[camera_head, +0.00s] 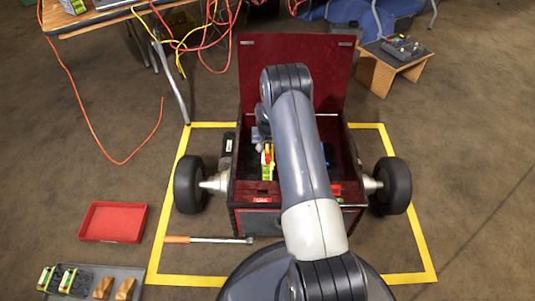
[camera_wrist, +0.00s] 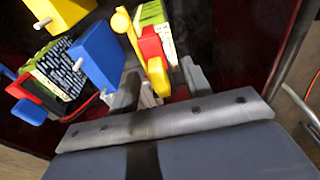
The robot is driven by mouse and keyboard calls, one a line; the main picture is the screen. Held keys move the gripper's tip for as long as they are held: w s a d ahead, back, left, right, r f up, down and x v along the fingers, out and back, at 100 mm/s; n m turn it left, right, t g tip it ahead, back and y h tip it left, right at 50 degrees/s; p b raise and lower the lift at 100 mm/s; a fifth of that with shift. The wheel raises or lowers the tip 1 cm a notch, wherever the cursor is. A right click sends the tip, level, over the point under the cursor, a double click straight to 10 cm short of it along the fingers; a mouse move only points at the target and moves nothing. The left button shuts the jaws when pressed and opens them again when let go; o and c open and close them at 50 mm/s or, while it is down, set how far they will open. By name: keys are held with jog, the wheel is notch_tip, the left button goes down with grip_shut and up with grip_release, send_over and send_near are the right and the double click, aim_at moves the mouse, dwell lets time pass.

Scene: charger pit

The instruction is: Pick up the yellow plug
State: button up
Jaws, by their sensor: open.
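In the wrist view, my gripper (camera_wrist: 161,84) is open, its two grey fingers pointing into the dark red box (camera_head: 297,60). A yellow piece (camera_wrist: 158,76) with a red block beside it shows between the fingers, by a green-and-white battery (camera_wrist: 152,14); I cannot tell whether the fingers touch it. A larger yellow block (camera_wrist: 66,10) with a metal pin lies at the upper left, beside a blue block (camera_wrist: 96,55) with a pin. I cannot tell which yellow piece is the plug. In the head view, yellow parts (camera_head: 267,156) show left of my arm, which hides much of the box.
A black battery (camera_wrist: 62,70) with white print lies near the blue block. The box has black wheels (camera_head: 190,185) and stands inside a yellow floor outline (camera_head: 160,222). A red tray (camera_head: 113,222) and an orange-handled bar (camera_head: 205,240) lie left. A table (camera_head: 107,15) with cables stands upper left.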

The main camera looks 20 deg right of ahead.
aim_at(268, 146)
jog(key=f, duration=0.2)
jog(key=shift+w+d+f, duration=0.3)
jog(key=shift+w, duration=0.05)
jog(key=shift+c, duration=0.3)
grip_shut()
jog(key=shift+r, duration=0.1)
notch_tip(268, 146, up, 10)
jog(key=p, duration=0.3)
